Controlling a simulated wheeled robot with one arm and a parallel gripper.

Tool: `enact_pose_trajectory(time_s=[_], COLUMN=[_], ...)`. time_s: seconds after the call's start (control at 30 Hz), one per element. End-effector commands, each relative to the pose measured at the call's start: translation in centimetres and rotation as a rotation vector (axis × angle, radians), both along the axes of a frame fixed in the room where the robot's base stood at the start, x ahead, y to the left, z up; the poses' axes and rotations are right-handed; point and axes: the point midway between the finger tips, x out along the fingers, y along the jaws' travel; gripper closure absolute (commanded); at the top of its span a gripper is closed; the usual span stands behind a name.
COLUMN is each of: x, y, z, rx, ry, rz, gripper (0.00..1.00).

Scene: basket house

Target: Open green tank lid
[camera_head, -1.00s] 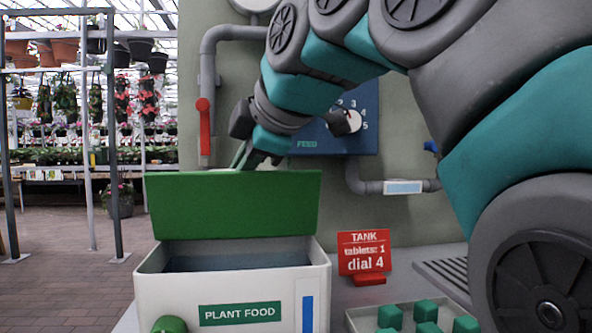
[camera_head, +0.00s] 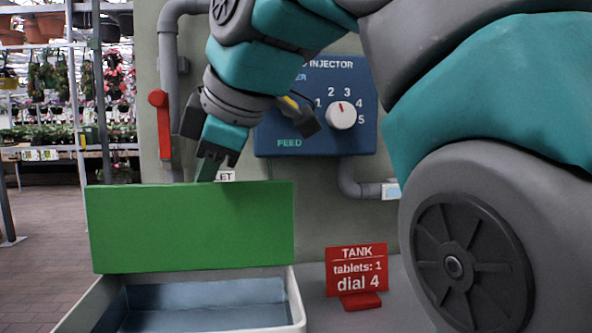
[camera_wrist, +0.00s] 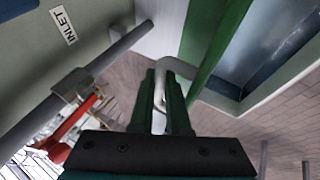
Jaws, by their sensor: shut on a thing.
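The green lid (camera_head: 190,227) stands raised, close to upright, at the back of the white tank (camera_head: 298,310), and bluish water shows inside. In the wrist view the lid (camera_wrist: 217,50) is edge-on at upper right, beside the tank's interior (camera_wrist: 265,40). My gripper (camera_head: 208,168) is behind the lid's top edge, its tips partly hidden. In the wrist view my gripper (camera_wrist: 160,85) is shut on a pale, curved handle (camera_wrist: 175,65) on the lid's outer side.
A blue injector panel (camera_head: 320,110) with a white dial (camera_head: 341,115) is on the wall behind. A red valve handle (camera_head: 161,120) is on a grey pipe to the left. A red sign (camera_head: 357,272) reading "TANK tablets: 1 dial 4" stands right of the tank.

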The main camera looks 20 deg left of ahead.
Motion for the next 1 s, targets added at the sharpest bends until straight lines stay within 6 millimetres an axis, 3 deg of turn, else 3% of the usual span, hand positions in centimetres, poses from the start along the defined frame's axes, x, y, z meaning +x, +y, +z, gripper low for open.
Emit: enact_pose_trajectory(time_s=[0.53, 0.57, 0.67, 1.0], x=[0.31, 0.31, 0.29, 0.21], y=[0.17, 0.17, 0.14, 0.11], z=[-0.47, -0.47, -0.57, -0.9], rx=[-0.011, -0.011, -0.014, -0.023], ry=[0.02, 0.02, 0.022, 0.026], rz=[-0.012, -0.012, -0.011, -0.01], gripper=[1.0, 0.83, 0.73, 0.73])
